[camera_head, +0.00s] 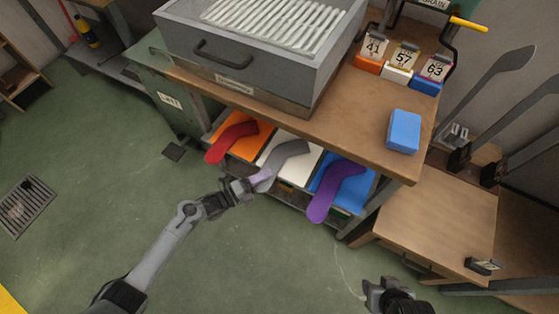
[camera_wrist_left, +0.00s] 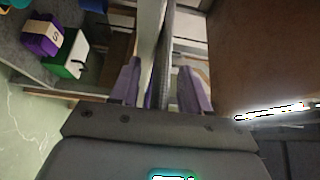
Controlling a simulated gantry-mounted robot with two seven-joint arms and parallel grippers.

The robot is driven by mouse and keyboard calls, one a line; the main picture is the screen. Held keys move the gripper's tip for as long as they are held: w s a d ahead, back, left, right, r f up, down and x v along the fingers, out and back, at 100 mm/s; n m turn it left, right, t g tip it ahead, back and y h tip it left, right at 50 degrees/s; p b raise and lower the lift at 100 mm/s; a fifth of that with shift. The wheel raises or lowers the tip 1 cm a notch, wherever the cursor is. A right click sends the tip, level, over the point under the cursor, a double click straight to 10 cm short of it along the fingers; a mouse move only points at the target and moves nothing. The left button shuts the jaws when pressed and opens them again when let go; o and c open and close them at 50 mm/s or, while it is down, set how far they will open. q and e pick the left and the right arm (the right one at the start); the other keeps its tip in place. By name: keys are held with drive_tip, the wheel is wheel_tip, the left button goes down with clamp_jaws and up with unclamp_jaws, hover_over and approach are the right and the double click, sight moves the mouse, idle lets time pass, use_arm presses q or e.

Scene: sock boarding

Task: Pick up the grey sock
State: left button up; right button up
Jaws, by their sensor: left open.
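The grey sock (camera_head: 290,150) lies on the white panel (camera_head: 308,166) of the shelf under the bench, its lower end hanging toward the front. My left gripper (camera_head: 262,180) is at that lower end, its purple-grey fingers apart. In the left wrist view the open fingers (camera_wrist_left: 163,88) stand on either side of a thin dark-grey strip, which looks like the sock seen edge-on. I cannot tell whether either finger touches it. My right gripper (camera_head: 376,288) is low at the right, away from the sock; its jaw state is unclear.
A red sock (camera_head: 230,138) on an orange panel lies left of the grey one. A purple sock (camera_head: 330,190) on a blue panel lies to the right. The wooden bench top (camera_head: 350,117) overhangs the shelf. The green floor in front is mostly clear.

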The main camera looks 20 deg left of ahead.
use_arm(q)
drive_tip(key=c, duration=0.8)
